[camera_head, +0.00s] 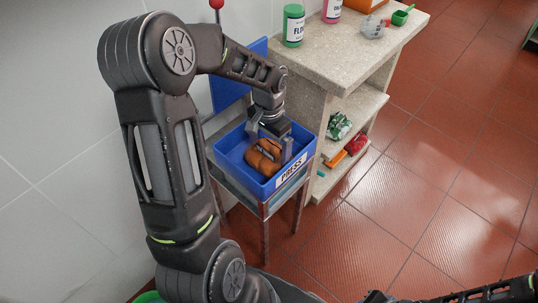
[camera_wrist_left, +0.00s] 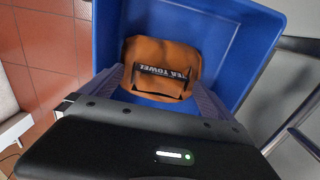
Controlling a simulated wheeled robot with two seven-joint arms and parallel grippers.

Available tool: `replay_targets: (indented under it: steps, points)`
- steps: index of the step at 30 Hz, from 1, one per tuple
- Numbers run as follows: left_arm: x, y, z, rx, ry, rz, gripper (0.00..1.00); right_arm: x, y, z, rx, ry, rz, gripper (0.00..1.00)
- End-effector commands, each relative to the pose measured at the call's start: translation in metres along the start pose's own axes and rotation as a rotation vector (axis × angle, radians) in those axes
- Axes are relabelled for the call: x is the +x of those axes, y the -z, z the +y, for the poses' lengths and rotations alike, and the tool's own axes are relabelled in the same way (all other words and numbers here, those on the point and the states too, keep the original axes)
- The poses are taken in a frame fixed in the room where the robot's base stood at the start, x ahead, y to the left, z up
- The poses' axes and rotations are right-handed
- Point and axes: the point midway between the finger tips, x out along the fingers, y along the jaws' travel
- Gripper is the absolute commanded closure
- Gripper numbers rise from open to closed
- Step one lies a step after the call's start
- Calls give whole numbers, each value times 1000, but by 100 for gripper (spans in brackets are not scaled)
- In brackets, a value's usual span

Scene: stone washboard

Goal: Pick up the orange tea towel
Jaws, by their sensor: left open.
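The orange tea towel (camera_head: 262,163) lies as a rounded bundle inside a blue crate (camera_head: 292,178) with a label reading "PRESS". In the left wrist view the towel (camera_wrist_left: 160,55) has a dark band with light lettering, and the blue crate (camera_wrist_left: 240,38) surrounds it. My left gripper (camera_head: 269,147) reaches down into the crate from above. Its jaws are open, with a finger on either side of the towel. Whether the fingers touch the cloth I cannot tell.
The crate stands on a metal-legged stand against the tiled wall. A stone counter (camera_head: 345,53) with shelves is close on its right, holding a green bottle (camera_head: 293,26), a pink bottle (camera_head: 332,10) and a green scoop (camera_head: 402,15). The red tiled floor is open to the right.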

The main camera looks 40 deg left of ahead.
Motion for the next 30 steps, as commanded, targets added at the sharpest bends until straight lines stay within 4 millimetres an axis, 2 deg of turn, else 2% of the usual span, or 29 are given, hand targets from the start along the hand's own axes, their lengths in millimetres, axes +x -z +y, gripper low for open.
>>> replay_targets:
  steps: [12, 30]
  points:
    - [0, 0, 0, 0, 0, 0, 0, 0, 0, 0, 0, 0, 0, 100]
    - [0, 0, 0, 0, 0, 0, 49, 0, 0, 0, 0, 0, 0, 100]
